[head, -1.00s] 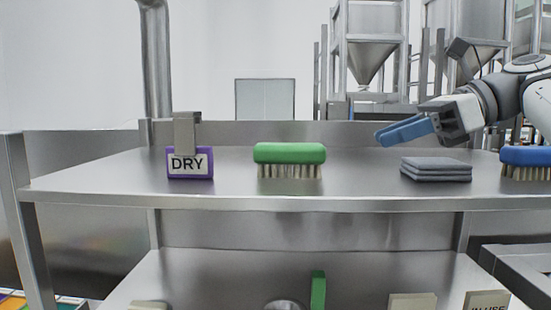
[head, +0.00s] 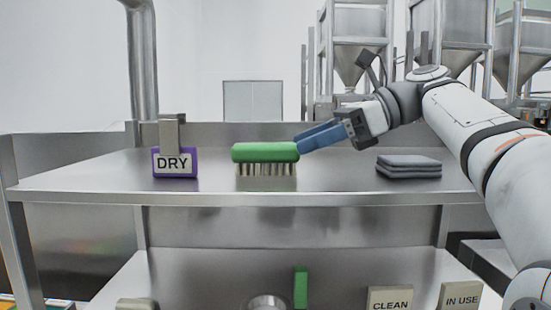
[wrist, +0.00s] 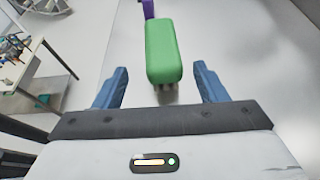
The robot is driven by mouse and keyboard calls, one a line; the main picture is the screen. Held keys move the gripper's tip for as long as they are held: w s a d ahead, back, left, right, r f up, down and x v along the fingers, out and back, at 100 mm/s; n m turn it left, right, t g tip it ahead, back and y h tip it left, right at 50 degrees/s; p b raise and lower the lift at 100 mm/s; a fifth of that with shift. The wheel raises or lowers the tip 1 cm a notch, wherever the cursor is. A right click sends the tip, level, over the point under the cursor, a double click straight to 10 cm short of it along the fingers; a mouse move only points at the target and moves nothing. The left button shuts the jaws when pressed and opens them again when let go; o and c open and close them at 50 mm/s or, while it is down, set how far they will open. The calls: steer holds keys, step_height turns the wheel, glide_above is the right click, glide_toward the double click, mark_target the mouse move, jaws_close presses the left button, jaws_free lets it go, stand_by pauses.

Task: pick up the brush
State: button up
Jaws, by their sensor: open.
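A green-backed brush (head: 265,152) with pale bristles pointing down stands on the upper steel shelf, left of the middle in the head view. In the wrist view the brush (wrist: 163,50) lies lengthwise ahead of my gripper, its near end just beyond and between the two fingertips. My gripper (head: 303,141) has blue fingers and comes in from the right at the brush's right end. In the wrist view my gripper (wrist: 160,78) is open, with nothing between its fingers. Whether a finger touches the brush cannot be told.
A purple-framed DRY sign (head: 174,162) stands left of the brush. Folded grey cloths (head: 408,166) lie to the right on the shelf (head: 330,188). Below are a green upright piece (head: 301,287) and CLEAN (head: 390,299) and IN USE (head: 461,296) signs.

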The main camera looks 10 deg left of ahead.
mark_target(277, 156)
steer(key=x, duration=0.6)
steer(key=shift+a+f+p, duration=0.15)
steer(key=shift+f+p, duration=0.1)
steer(key=shift+p, duration=0.05)
steer(key=shift+w, duration=0.1)
steer(key=c, duration=1.1)
